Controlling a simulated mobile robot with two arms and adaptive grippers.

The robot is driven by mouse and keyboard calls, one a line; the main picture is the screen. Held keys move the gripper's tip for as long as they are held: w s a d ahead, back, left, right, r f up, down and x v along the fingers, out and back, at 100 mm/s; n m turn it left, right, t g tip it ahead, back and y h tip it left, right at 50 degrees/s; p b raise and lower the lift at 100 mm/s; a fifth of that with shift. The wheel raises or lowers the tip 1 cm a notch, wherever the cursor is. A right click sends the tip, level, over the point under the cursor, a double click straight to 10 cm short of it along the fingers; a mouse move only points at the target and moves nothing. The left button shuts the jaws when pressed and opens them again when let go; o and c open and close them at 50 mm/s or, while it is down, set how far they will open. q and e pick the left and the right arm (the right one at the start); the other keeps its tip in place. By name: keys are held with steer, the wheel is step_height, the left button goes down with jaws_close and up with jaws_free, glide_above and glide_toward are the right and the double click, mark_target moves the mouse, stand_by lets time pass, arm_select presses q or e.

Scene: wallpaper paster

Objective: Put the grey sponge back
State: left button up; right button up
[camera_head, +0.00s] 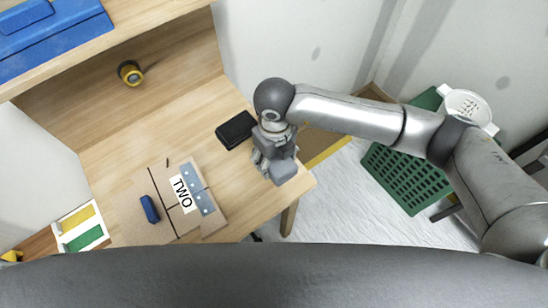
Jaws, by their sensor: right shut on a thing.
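The grey sponge (284,172) is a small grey block at the right front corner of the wooden table (245,185). My right gripper (276,160) comes in from the right and is shut on the sponge, over the table's right edge. Its fingers partly hide the sponge, and I cannot tell whether the sponge touches the tabletop. My left gripper is not in view.
A black rectangular item (236,130) lies just left of my right gripper. A cardboard sheet with a "TWO" label (181,193) and a blue object (150,208) are front left. A yellow-black roll (130,73) is at the back. A green basket (408,178) stands right.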

mark_target(274, 162)
steer(key=shift+w+f, duration=0.4)
steer(key=shift+f, duration=0.05)
steer(key=f, duration=0.1)
steer(key=f+p, duration=0.1)
steer(key=f, duration=0.1)
steer(key=shift+w, duration=0.25)
steer(key=shift+f, duration=0.15)
steer(key=shift+f, duration=0.1)
steer(key=shift+f, duration=0.3)
steer(key=o, duration=1.1)
steer(key=shift+r, duration=0.1)
steer(key=shift+c, duration=0.2)
